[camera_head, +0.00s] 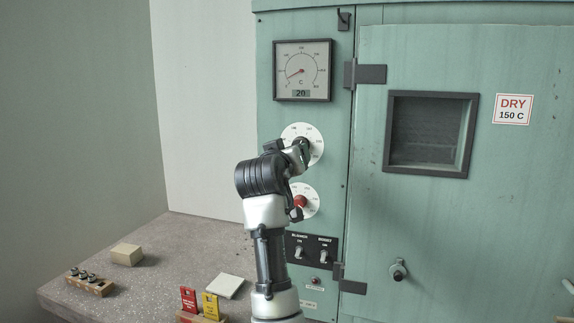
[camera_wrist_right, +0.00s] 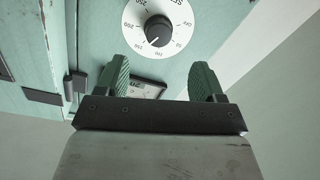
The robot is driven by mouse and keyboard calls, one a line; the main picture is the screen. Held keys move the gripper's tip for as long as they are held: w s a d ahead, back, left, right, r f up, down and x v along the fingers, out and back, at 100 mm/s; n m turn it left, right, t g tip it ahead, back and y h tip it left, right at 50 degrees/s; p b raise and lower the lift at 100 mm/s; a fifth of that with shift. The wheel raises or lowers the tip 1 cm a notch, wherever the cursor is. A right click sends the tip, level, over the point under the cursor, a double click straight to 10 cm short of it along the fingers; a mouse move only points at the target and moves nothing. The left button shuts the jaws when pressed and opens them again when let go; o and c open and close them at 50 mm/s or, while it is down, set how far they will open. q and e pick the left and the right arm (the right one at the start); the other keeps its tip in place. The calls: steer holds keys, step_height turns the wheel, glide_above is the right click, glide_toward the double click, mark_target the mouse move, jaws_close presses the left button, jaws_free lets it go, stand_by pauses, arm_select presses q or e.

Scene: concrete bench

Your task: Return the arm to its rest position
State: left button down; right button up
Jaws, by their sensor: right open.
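My right arm rises from the bottom centre in the head view. Its gripper (camera_head: 303,150) is in front of the upper white dial (camera_head: 317,134) on the green oven panel, partly hiding it. In the wrist view the two green fingers of the gripper (camera_wrist_right: 160,78) are open and apart, with nothing held between them. The dial (camera_wrist_right: 178,12) with its black knob (camera_wrist_right: 158,30) shows whole enough beyond the fingertips, apart from them in the picture. My left gripper is not in view.
A gauge (camera_head: 302,70) reading 20 is above the dial. A lower dial with a red knob (camera_head: 300,202) and switches (camera_head: 312,250) are close to the arm. The oven door (camera_head: 440,230) is at right. The bench (camera_head: 190,245) holds a block (camera_head: 127,254) and tags (camera_head: 210,305).

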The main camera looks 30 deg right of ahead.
steer(key=shift+s+a, duration=0.45)
